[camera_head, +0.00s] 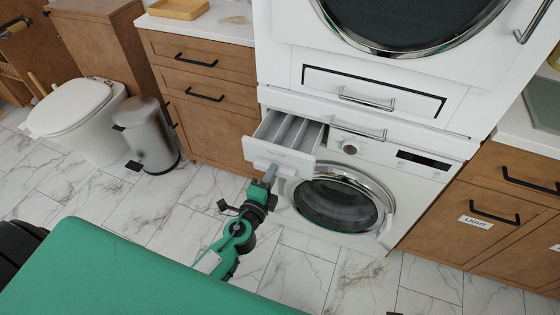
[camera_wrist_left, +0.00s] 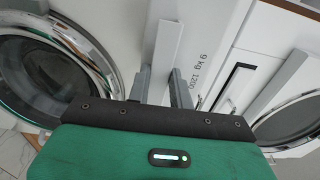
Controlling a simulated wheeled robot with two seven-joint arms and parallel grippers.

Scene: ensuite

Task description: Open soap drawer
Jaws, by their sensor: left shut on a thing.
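The soap drawer (camera_head: 290,135) of the lower white washing machine (camera_head: 410,170) is pulled out, and its inner compartments show from above. My left gripper (camera_head: 269,174) is at the lower edge of the drawer's white front and is shut on its handle. In the left wrist view the two grey fingers (camera_wrist_left: 162,90) stand on either side of the pale drawer handle (camera_wrist_left: 170,45). The exact contact is partly hidden by the gripper body. My right gripper is not in view.
The round washer door (camera_head: 338,203) is shut, just right of my left gripper. A second white machine (camera_head: 380,60) stands above. Wooden cabinets (camera_head: 205,130) stand to the left, beside a grey bin (camera_head: 148,135) and a toilet (camera_head: 75,115). Marble-look floor (camera_head: 300,280) in front is clear.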

